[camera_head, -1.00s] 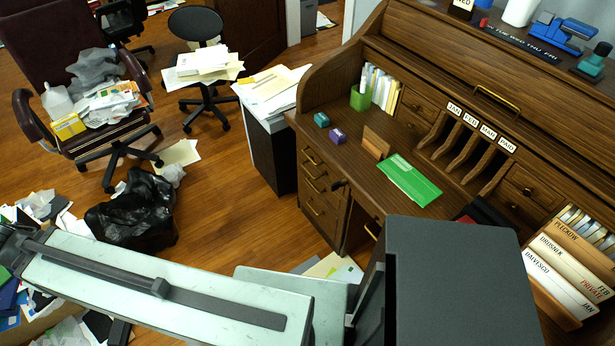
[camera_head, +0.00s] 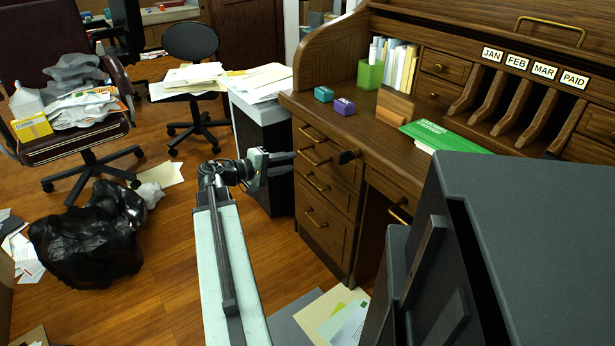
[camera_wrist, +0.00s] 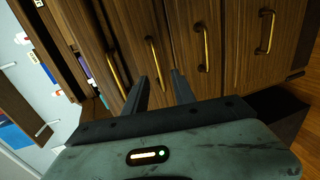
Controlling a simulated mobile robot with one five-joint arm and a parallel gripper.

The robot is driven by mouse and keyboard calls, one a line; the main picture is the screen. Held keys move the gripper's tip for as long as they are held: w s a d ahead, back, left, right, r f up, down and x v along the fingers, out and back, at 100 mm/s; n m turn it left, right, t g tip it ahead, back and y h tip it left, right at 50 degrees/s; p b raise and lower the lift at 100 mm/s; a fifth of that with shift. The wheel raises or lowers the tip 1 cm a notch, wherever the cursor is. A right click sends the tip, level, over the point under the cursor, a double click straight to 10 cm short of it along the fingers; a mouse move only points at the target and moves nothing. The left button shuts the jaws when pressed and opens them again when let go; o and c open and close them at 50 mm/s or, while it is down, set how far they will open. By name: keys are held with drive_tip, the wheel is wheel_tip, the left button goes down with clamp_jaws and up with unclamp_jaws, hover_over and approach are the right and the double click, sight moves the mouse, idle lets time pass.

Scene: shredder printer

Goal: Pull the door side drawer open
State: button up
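The wooden rolltop desk has a left-hand stack of drawers (camera_head: 330,200) with brass bar handles; the drawers look shut. Handles include the upper one (camera_head: 312,134) and the bottom one (camera_head: 315,218). My gripper (camera_head: 291,161) is at the left of the drawer fronts, its fingers pointing right towards the handles. In the wrist view my gripper (camera_wrist: 156,82) is open, with a clear gap between its two dark fingers. One handle (camera_wrist: 154,62) stands just beyond that gap, with other handles (camera_wrist: 117,75) (camera_wrist: 203,48) to either side. I see no contact with any handle.
A dark cabinet (camera_head: 258,148) topped with papers stands left of the desk, close behind my gripper. A black bag (camera_head: 85,245) and an office chair (camera_head: 192,90) are further left.

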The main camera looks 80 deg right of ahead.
sight(307, 157)
drive_tip(key=b+x, duration=0.1)
drive_tip(key=x, duration=0.6)
drive_tip(key=shift+s+d, duration=0.25)
drive_tip(key=shift+c, duration=0.3)
clamp_jaws()
idle(0.9)
